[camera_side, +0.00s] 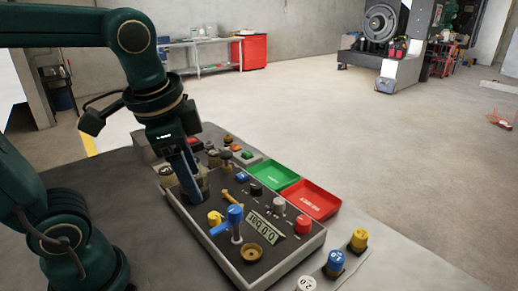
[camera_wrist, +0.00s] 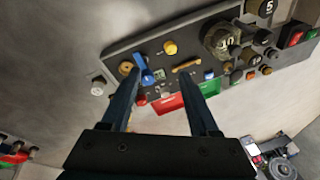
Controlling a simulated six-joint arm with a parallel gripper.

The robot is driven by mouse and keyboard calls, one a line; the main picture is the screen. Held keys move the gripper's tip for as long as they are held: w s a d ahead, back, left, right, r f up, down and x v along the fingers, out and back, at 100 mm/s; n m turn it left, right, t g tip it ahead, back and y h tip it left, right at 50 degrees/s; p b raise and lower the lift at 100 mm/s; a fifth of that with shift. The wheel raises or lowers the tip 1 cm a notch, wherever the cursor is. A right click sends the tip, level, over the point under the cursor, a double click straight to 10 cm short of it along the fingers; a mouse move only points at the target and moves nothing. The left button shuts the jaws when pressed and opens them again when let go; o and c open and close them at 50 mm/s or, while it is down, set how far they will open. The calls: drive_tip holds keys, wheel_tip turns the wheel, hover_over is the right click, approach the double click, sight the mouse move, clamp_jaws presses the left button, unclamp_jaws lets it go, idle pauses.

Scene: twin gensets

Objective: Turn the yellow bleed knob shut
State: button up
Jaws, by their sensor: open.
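A yellow knob (camera_side: 214,217) stands on the near panel, left of a blue lever valve (camera_side: 235,215). In the wrist view the yellow knob (camera_wrist: 170,47) sits at the panel's far edge, beyond my fingertips. The blue lever (camera_wrist: 143,68) is beside my left finger there. My gripper (camera_side: 201,192) is open and points down over the left part of the panel, behind the yellow knob. In the wrist view my gripper (camera_wrist: 163,77) has a wide empty gap between its fingers, and nothing is held. Any marking on the yellow knob is too small to read.
The panel also bears a brass ring (camera_side: 252,254), a yellow handle (camera_wrist: 186,66), a display (camera_side: 265,228) and a red knob (camera_side: 302,224). Green (camera_side: 272,177) and red (camera_side: 310,199) trays lie behind it. A separate yellow cap (camera_side: 359,238) stands at the right.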

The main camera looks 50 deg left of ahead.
drive_tip(key=w+a+f+m+g+y, duration=0.1)
drive_tip(key=w+a+f+m+g, duration=0.15)
drive_tip(key=w+g, duration=0.2)
drive_tip(key=m+g, duration=0.1)
drive_tip(key=m, duration=0.1)
hover_over(214, 215)
drive_tip(key=w+d, duration=0.2)
drive_tip(key=shift+n+y, duration=0.25)
drive_tip(key=shift+y, duration=0.15)
wheel_tip(214, 215, down, 5)
drive_tip(key=shift+a+r, duration=0.1)
drive_tip(key=shift+a, duration=0.05)
drive_tip(key=shift+s+f+g, duration=0.1)
drive_tip(key=shift+f+g, duration=0.25)
drive_tip(key=shift+f, duration=0.25)
drive_tip(key=shift+x, duration=2.5)
clamp_jaws()
